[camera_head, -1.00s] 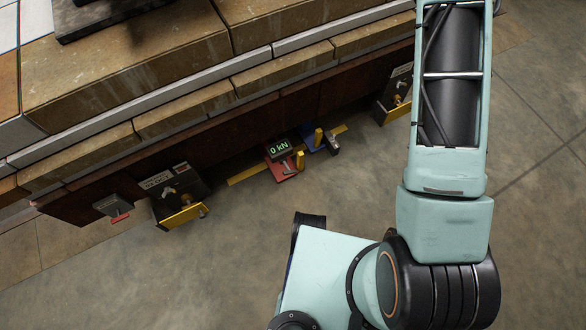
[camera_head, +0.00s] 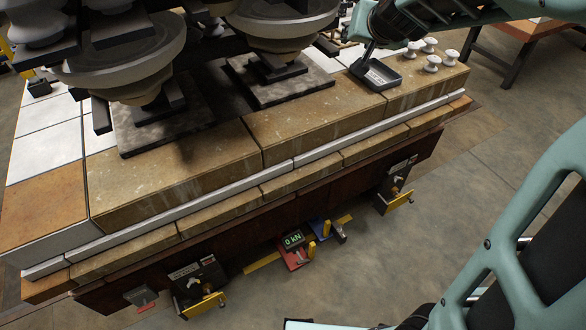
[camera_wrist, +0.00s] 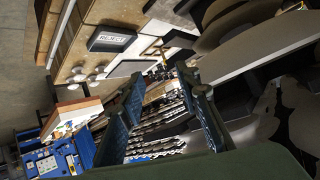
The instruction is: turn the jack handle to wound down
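In the head view, a small red unit (camera_head: 294,256) with a green "0 kN" display and a yellow upright post sits low at the foot of the bench. A blue unit (camera_head: 320,229) with a yellow post and a grey end piece stands just right of it. I cannot tell for sure which part is the jack handle.
A stone-topped bench (camera_head: 350,110) carries large insulator stacks (camera_head: 120,60), a dark tray (camera_head: 376,74) and several small white insulators (camera_head: 431,63). Black boxes with yellow brackets (camera_head: 203,305) (camera_head: 400,200) flank the units. The floor (camera_head: 440,225) in front right is clear.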

